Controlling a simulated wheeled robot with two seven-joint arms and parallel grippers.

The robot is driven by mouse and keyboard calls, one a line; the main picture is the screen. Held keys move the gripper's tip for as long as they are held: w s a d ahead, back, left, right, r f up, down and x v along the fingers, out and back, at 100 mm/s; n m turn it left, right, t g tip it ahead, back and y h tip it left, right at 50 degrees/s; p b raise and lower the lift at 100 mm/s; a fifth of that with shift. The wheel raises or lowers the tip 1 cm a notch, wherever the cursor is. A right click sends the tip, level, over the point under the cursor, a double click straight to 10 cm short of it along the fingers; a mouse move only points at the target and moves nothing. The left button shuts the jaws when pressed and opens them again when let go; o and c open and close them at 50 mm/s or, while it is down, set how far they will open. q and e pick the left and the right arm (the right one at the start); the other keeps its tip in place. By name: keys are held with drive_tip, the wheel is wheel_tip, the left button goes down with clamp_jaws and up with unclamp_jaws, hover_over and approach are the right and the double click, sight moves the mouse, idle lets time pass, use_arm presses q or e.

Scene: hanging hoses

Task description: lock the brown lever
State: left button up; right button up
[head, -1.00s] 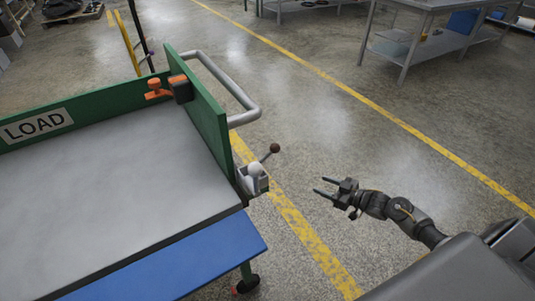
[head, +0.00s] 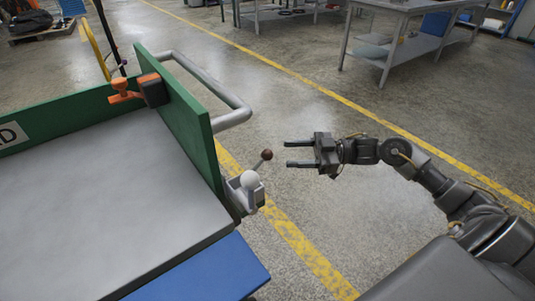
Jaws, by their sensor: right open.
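The brown lever is a thin rod with a dark brown ball knob (head: 267,155). It sticks up and to the right from a small metal bracket (head: 246,197) on the outer right side of the green-walled cart, in the head view. My right gripper (head: 287,154) is open and empty. Its two fingers point left toward the brown knob, with a short gap between them in the picture. My left gripper is not in view.
The cart has a grey bed (head: 95,210), a green wall (head: 186,120), a blue front ledge (head: 205,273) and a grey push handle (head: 232,100). An orange clamp (head: 124,92) sits at its back corner. Metal tables (head: 400,8) stand at the back. The floor right of the cart is clear.

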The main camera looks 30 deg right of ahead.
sight(267, 155)
drive_tip(key=x, duration=0.7)
drive_tip(key=shift+w+a, duration=0.15)
drive_tip(key=shift+a, duration=0.1)
drive_tip(key=shift+f, duration=0.1)
clamp_jaws()
